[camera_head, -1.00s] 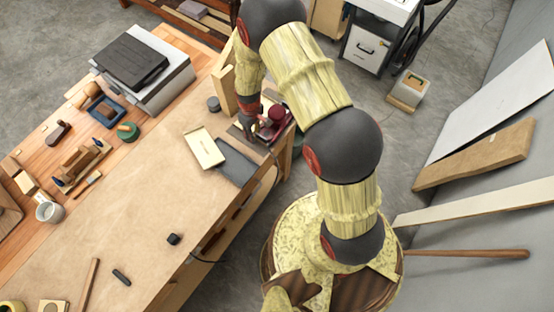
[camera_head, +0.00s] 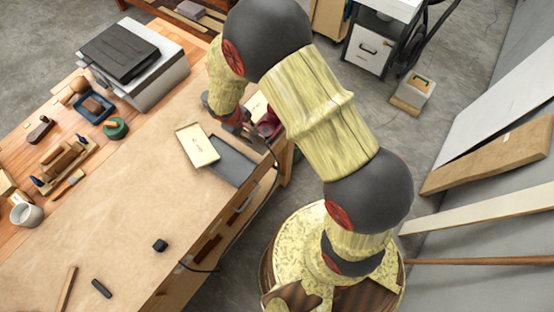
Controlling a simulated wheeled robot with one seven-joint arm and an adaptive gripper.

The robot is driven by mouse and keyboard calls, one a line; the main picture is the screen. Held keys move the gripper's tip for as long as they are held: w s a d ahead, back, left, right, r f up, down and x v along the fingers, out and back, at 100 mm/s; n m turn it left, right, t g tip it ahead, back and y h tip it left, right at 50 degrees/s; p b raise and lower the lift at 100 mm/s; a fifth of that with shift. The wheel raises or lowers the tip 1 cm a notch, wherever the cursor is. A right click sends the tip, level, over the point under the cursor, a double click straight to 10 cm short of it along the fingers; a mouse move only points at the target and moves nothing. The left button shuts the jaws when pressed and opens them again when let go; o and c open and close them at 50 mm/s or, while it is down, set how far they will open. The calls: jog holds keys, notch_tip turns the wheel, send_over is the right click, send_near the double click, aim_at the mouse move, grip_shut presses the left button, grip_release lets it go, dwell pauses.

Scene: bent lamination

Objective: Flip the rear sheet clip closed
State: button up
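A small dark red tool (camera_head: 267,124), which looks like a sander, is at the right end of the workbench, partly hidden by my arm. My gripper (camera_head: 236,124) is low over the bench at the tool's left side. Its fingers are small, dark and partly covered by my wrist, so I cannot tell whether they are open or shut, or whether they touch the tool. The rear sheet clip cannot be made out. A dark grey flat sheet or pad (camera_head: 232,163) lies just in front of the gripper, beside a cream flat box (camera_head: 199,146).
A grey printer-like machine (camera_head: 134,62) stands at the back of the bench. Hand tools, a green round item (camera_head: 115,128) and a white mug (camera_head: 25,212) are at the left. A black block (camera_head: 160,245) lies in front. The middle of the brown bench top is clear.

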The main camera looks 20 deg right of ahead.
jog(key=shift+a+f+h+b, duration=0.15)
jog(key=shift+f+h+b, duration=0.2)
jog(key=shift+b, duration=0.65)
jog(key=b, duration=0.2)
jog(key=t+h+b, duration=0.1)
jog(key=b, duration=0.2)
jog(key=shift+s+a+f+h, duration=0.25)
jog(key=shift+f, duration=0.05)
jog(key=p+v, duration=0.1)
jog(key=v, duration=0.8)
jog(key=s+d+r+m+y+b, duration=0.2)
jog(key=s+r, duration=0.4)
jog(key=s, duration=0.3)
jog(key=s+d+r+m+y+b, duration=0.2)
jog(key=s+r, duration=0.4)
jog(key=s, duration=0.4)
jog(key=shift+d+r+y+b, duration=0.35)
jog(key=shift+d+y+b, duration=0.3)
jog(key=shift+d, duration=0.7)
